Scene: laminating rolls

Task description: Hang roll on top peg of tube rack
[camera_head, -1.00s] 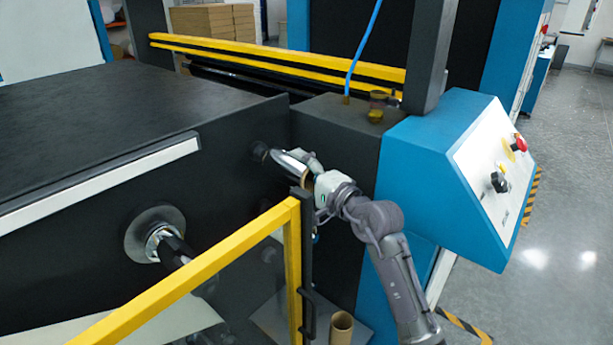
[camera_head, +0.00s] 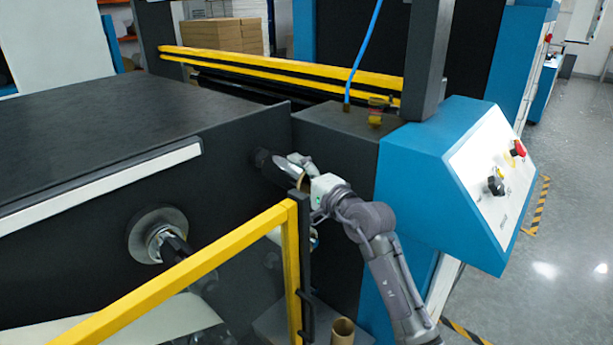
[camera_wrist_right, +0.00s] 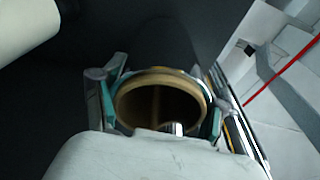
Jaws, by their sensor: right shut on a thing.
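My right gripper (camera_head: 301,171) is shut on a dark roll (camera_head: 278,168) beside the machine's black side panel. In the right wrist view, my right gripper (camera_wrist_right: 160,108) has a finger on each side of the roll's brown cardboard core (camera_wrist_right: 128,92), whose open end faces the camera. The roll's far end lies close to the panel, where the upper peg appears hidden behind it. I cannot tell whether the roll is around that peg. My left gripper is not in view.
A lower shaft with a round flange (camera_head: 143,230) sticks out of the panel at left. A yellow-framed clear guard (camera_head: 190,272) stands in front. A cardboard tube (camera_head: 342,329) stands upright below my right arm. A blue control box (camera_head: 425,175) is at right.

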